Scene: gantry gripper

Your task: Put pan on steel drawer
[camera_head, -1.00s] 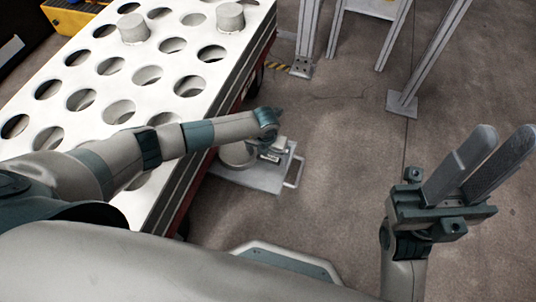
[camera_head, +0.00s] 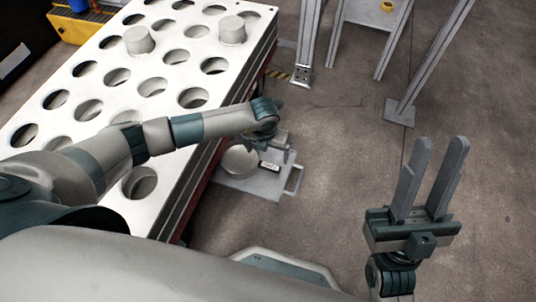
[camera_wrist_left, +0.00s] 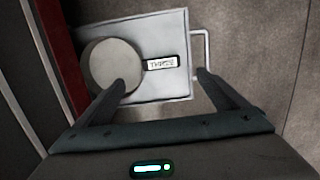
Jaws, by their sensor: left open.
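A round, flat-topped grey piece (camera_wrist_left: 115,66), which looks like the pan, sits over the left part of the square steel drawer (camera_wrist_left: 172,24) in the left wrist view. A framed label (camera_wrist_left: 162,62) is beside it, and the drawer's handle (camera_wrist_left: 203,62) sticks out to the right. In the head view the round piece (camera_head: 240,161) and drawer (camera_head: 262,188) are low beside the table. My left gripper (camera_wrist_left: 162,80) is open and empty above the drawer; its left fingertip overlaps the round piece's edge in view. Contact cannot be told. My right gripper (camera_head: 441,142) is open and empty at the right.
A white table (camera_head: 60,135) with several round holes stands at the left, with two grey cylinders (camera_head: 139,40) on top. Metal frame posts (camera_head: 306,45) stand at the back. The concrete floor (camera_head: 340,150) between the drawer and my right gripper is clear.

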